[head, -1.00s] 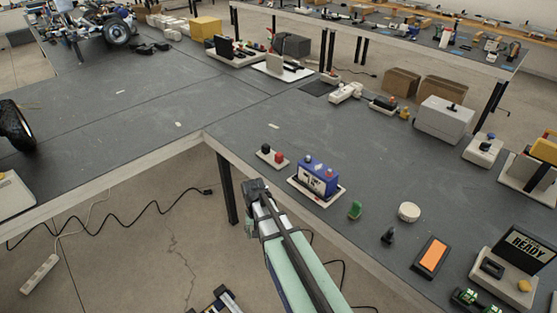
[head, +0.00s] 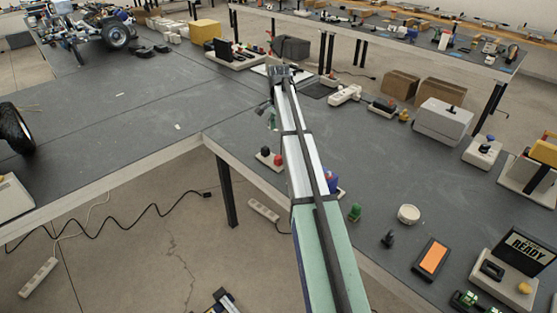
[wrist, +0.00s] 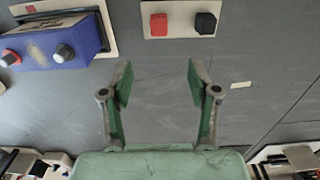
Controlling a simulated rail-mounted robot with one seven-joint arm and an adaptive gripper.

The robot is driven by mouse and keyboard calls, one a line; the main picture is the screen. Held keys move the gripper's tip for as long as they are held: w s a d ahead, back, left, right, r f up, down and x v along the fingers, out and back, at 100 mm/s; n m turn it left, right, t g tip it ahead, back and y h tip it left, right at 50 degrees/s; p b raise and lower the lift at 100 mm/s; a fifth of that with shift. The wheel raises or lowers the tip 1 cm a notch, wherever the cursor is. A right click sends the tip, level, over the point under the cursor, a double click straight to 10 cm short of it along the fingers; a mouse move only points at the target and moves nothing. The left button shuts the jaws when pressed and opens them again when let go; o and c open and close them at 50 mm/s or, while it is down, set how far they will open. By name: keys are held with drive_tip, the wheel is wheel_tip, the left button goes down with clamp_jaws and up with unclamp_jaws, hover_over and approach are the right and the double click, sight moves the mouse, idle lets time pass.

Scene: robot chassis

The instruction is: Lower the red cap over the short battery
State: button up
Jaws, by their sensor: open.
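The red cap (wrist: 158,24) sits beside a black cap (wrist: 206,23) on a pale plate near the top of the wrist view. In the head view the red cap (head: 278,160) shows just left of my arm. In the head view my arm hides most of the battery (head: 332,182). My gripper (wrist: 160,78) is open and empty over bare table, its fingertips apart from the red cap. I cannot tell its height above the table.
A green piece (head: 354,212), a white round disc (head: 408,214) and an orange-faced box (head: 431,257) stand to the right of my arm. The table's front edge runs below the caps. The grey table (head: 240,125) left of my arm is mostly clear.

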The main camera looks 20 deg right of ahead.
sight(278, 157)
wheel_tip(278, 157, down, 10)
drive_tip(key=shift+r+p, duration=0.1)
drive_tip(key=shift+p, duration=1.05)
drive_tip(key=shift+s+a+f+p, duration=0.15)
drive_tip(key=shift+f+p, duration=0.35)
drive_tip(key=shift+f, duration=0.25)
drive_tip(key=shift+f+p, duration=0.6)
drive_tip(key=shift+f, duration=1.25)
drive_tip(key=c, duration=0.9)
